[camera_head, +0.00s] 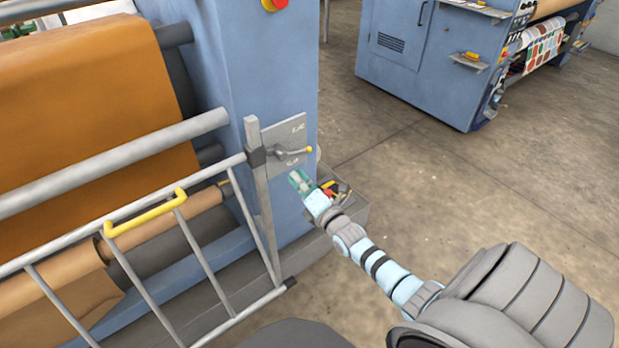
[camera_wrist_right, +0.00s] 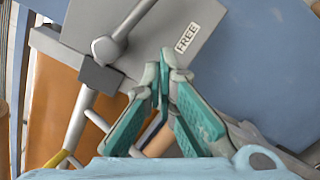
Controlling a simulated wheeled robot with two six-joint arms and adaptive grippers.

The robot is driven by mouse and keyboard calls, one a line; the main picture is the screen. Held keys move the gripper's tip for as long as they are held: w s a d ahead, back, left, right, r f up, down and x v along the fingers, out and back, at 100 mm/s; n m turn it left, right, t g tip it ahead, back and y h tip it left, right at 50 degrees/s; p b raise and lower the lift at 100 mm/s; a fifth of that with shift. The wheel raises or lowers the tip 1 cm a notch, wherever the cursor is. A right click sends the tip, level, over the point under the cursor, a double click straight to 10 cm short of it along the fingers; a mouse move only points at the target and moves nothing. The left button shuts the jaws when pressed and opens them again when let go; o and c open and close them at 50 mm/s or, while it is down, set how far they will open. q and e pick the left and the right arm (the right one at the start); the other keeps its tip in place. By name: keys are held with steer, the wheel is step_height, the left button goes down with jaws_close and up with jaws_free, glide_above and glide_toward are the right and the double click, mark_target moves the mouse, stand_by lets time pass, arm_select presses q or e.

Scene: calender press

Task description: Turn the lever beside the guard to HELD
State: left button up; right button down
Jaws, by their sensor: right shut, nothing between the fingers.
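The guard (camera_head: 112,220) is a grey rail gate with a yellow handle. My right gripper (camera_head: 296,178) is shut and empty just below the plate, apart from the lever; its teal fingers (camera_wrist_right: 160,75) show close.
A grey box (camera_head: 348,212) with coloured tools on top stands beside the frame, close to my right gripper. Brown rolls (camera_head: 90,100) lie behind the guard. Another blue machine (camera_head: 425,65) stands at the back right. The floor (camera_head: 480,190) between is clear.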

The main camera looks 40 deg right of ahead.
arm_select(q)
step_height(320, 180, down, 2)
steer(key=shift+a+f+b, duration=0.1)
steer(key=shift+b, duration=0.5)
arm_select(e)
steer(key=d, duration=0.1)
steer(key=w+d+r, duration=0.1)
steer(key=d+r, duration=0.1)
steer(key=shift+w+d, duration=0.25)
steer(key=shift+w, duration=0.15)
arm_select(q)
step_height(320, 180, up, 4)
steer(key=p, duration=0.3)
steer(key=shift+f+p, duration=0.15)
steer(key=shift+p, duration=0.15)
arm_select(e)
steer(key=n, duration=0.1)
steer(key=d+r+n, duration=0.1)
steer(key=n, duration=0.1)
steer(key=shift+r, duration=0.3)
steer(key=shift+a, duration=0.1)
